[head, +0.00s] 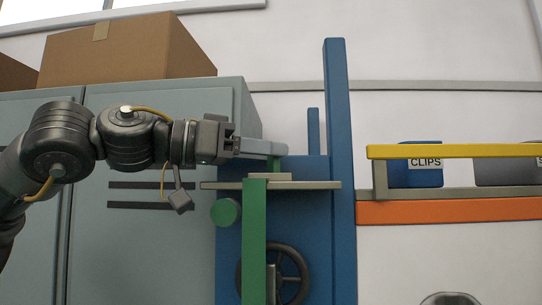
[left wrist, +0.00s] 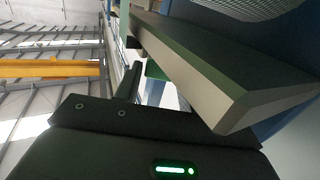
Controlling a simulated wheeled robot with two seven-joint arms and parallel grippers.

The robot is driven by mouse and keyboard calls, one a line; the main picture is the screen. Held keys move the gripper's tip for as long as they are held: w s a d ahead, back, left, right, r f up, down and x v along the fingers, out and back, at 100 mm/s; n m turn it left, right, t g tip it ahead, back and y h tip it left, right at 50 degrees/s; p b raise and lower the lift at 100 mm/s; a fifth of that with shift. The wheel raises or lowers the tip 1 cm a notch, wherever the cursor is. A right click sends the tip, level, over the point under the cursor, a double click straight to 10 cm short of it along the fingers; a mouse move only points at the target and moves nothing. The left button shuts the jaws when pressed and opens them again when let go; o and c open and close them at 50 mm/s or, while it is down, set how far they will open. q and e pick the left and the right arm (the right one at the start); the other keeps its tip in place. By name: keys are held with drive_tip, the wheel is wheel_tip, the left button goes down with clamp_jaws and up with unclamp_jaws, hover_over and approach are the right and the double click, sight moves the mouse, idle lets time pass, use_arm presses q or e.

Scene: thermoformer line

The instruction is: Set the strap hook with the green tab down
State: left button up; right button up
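My left gripper (head: 236,146) reaches in from the left, level, above a thin grey ledge (head: 325,185) on the blue machine frame. It looks shut on a pale grey bar, which I take for the strap hook (head: 262,147). A small green tab (head: 276,163) shows under the bar's far end, a little above the ledge. The finger contact is hard to see. In the left wrist view, a large dark and beige slab (left wrist: 215,75) crosses close to the lens and hides much of the hold. My right gripper is in neither view.
A green upright strip (head: 255,240) stands before the ledge, with a green knob (head: 225,212) and a handwheel (head: 287,272) nearby. A tall blue post (head: 340,150) rises at right. Beyond it, a yellow-railed rack holds a blue CLIPS bin (head: 405,178).

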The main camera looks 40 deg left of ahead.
use_arm(q)
drive_tip(key=b+v, duration=0.3)
drive_tip(key=v, duration=0.7)
drive_tip(key=shift+s+a+b, duration=0.15)
drive_tip(key=shift+s+b, duration=0.15)
drive_tip(key=shift+s, duration=0.05)
